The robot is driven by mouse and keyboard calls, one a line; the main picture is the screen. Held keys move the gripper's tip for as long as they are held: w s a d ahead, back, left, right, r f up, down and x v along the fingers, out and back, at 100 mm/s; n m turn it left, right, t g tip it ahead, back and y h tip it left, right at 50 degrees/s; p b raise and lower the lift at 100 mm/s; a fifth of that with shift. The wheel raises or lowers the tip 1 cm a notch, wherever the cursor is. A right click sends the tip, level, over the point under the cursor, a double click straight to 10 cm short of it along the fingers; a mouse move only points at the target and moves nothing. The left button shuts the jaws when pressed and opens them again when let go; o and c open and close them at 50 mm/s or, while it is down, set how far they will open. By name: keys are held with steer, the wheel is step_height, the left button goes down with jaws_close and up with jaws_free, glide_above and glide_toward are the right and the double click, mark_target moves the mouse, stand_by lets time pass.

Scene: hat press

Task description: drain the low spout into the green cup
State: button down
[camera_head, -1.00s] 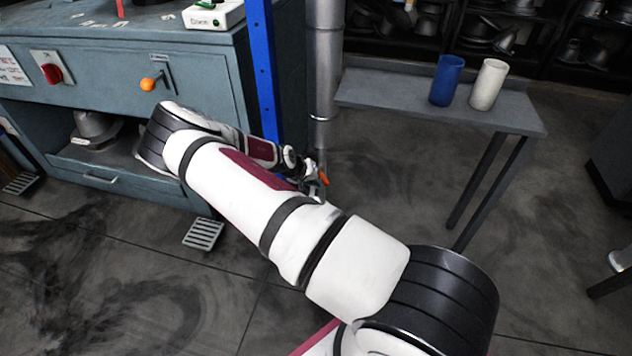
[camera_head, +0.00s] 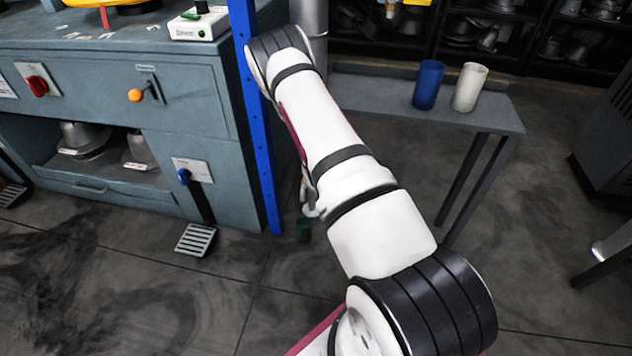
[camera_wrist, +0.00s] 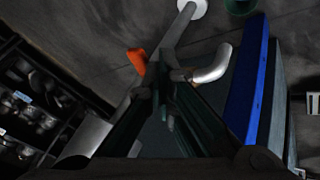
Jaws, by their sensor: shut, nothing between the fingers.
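The green cup (camera_head: 303,230) stands on the floor beside the blue post, seen in the head view. It also shows, partly cut off, at the top edge of the wrist view (camera_wrist: 240,5). The bent silver low spout (camera_wrist: 214,66) is in the wrist view, with its end toward the cup's side. An orange lever (camera_wrist: 137,59) shows just left of my fingers. My gripper (camera_wrist: 163,78) is shut and empty, close to the lever and spout; I cannot tell whether it touches either. My arm hides it in the head view. I cannot see any liquid.
The blue post (camera_head: 258,130) stands close to the cup, at the press cabinet's (camera_head: 110,70) right edge. A grey bench (camera_head: 375,92) bears a blue cup (camera_head: 428,85) and a white cup (camera_head: 469,88). A foot pedal (camera_head: 196,240) sits on the floor left of the post.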

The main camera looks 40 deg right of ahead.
steer(key=shift+d, duration=1.3)
steer(key=shift+b, duration=0.3)
